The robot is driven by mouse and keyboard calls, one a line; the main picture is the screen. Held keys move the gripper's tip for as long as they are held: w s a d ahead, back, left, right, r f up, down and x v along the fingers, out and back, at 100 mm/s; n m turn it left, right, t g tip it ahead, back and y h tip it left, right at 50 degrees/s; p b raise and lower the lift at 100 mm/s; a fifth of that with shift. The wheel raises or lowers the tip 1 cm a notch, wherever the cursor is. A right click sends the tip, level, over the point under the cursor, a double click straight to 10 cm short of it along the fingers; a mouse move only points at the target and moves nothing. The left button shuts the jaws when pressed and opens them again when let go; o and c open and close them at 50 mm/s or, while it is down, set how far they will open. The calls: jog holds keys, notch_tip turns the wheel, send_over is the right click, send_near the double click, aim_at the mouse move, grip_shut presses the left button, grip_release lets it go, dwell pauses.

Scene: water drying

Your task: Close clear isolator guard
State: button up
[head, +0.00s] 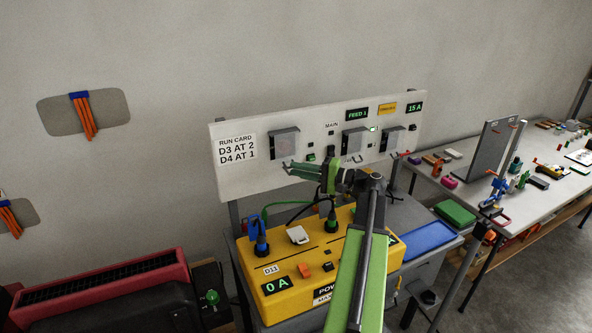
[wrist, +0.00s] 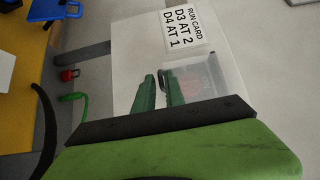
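The white panel (head: 320,118) carries three grey see-through guards: one at the left (head: 285,144), one in the middle (head: 355,140) and one at the right (head: 393,138). The left guard also shows in the wrist view (wrist: 215,72) as a clear box with something faintly reddish behind it. I cannot tell whether it is fully closed. My gripper (head: 290,169) is in front of the panel, just below the left guard in the head view. In the wrist view my gripper (wrist: 156,76) has its green fingers slightly apart beside the guard's edge, and no held object is clear. Contact cannot be told.
A yellow power box (head: 300,255) with blue and green plugs stands below the panel under my arm. A run card (head: 237,146) is at the panel's left. A cluttered workbench (head: 480,180) is at the right and a red-and-black unit (head: 110,285) at the lower left.

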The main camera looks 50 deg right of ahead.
jog(key=v, duration=1.6)
jog(key=shift+s+r, duration=0.1)
jog(key=shift+c, duration=0.2)
